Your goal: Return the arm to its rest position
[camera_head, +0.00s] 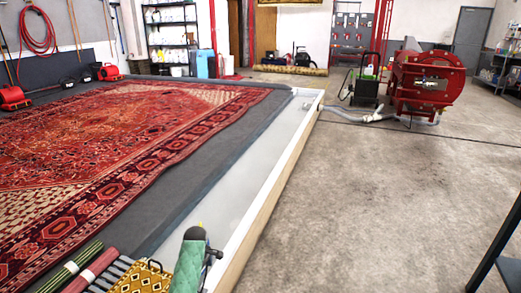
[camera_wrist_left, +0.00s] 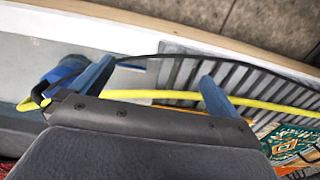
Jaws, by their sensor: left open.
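My left gripper (camera_head: 208,254) shows in part, dark, at the bottom of the head view, over the pale channel beside the big red rug. In the left wrist view my left gripper (camera_wrist_left: 155,78) has its two blue fingers wide apart with nothing held between them. A yellow hose (camera_wrist_left: 150,94) and a thin black cable pass behind the fingers; I cannot tell whether they touch. My right gripper is not in view.
Rolled rugs (camera_head: 143,277) lie at the bottom edge. The channel's pale curb (camera_head: 278,185) runs beside the open concrete floor (camera_head: 380,205). A red drum machine (camera_head: 428,85) stands at the back right. A blue object (camera_wrist_left: 63,70) and a grey ribbed panel (camera_wrist_left: 185,77) lie below the gripper.

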